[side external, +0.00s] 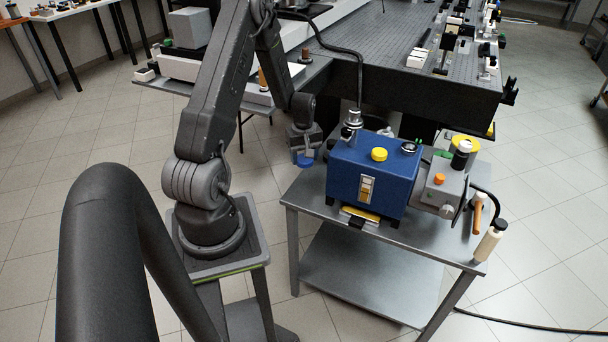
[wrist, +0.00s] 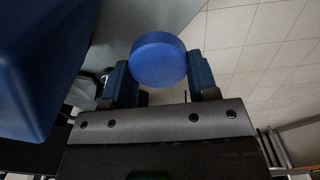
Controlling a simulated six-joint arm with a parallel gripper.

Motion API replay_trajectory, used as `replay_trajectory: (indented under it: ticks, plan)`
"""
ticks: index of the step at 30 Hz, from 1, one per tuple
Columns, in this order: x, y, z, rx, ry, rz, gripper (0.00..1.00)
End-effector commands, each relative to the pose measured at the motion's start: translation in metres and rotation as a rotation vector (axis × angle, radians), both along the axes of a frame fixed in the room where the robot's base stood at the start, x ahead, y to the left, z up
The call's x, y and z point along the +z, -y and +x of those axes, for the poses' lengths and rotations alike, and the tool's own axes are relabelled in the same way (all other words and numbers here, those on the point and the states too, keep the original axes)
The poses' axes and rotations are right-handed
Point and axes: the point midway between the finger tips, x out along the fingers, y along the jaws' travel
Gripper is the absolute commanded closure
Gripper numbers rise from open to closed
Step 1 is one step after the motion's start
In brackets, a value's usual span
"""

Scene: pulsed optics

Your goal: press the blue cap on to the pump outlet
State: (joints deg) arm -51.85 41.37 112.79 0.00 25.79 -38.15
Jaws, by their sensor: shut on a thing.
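The blue cap (side external: 305,161) is a short round disc held at the lower end of my gripper (side external: 304,147). In the wrist view the cap (wrist: 158,60) sits between the two fingers of my gripper (wrist: 159,78), which is shut on it. The blue pump (side external: 345,165) stands on a grey cart, to the right of my gripper and apart from the cap. A metal fitting (side external: 354,119) with a black hose, a yellow knob (side external: 379,154) and a dark-topped fitting (side external: 408,148) are on its top. I cannot tell which part is the outlet. The pump's blue housing (wrist: 35,60) fills the wrist view's left side.
The cart top (side external: 312,196) has bare room at its left front. A grey motor unit (side external: 441,187) and bottles with dark tops are at the pump's right. A large optical table (side external: 400,60) stands behind. The black hose (side external: 345,50) rises from the pump's top.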

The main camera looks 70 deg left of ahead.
Motion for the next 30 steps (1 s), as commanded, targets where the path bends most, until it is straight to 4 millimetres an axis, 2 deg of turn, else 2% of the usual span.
replay_trajectory:
  ticks: [1, 6, 10, 15, 21, 30]
  plan:
    - [0.025, -0.001, 0.001, 0.000, 0.007, 0.008, 0.74]
    - [0.097, -0.001, 0.001, 0.000, 0.007, 0.009, 0.74]
    - [0.141, -0.001, 0.000, 0.000, 0.005, 0.007, 0.74]
    - [0.182, 0.000, 0.000, 0.000, 0.003, 0.004, 0.74]
    - [0.224, 0.000, 0.000, 0.000, 0.003, 0.004, 0.74]
    - [0.226, 0.002, 0.066, -0.116, -0.001, -0.001, 0.74]
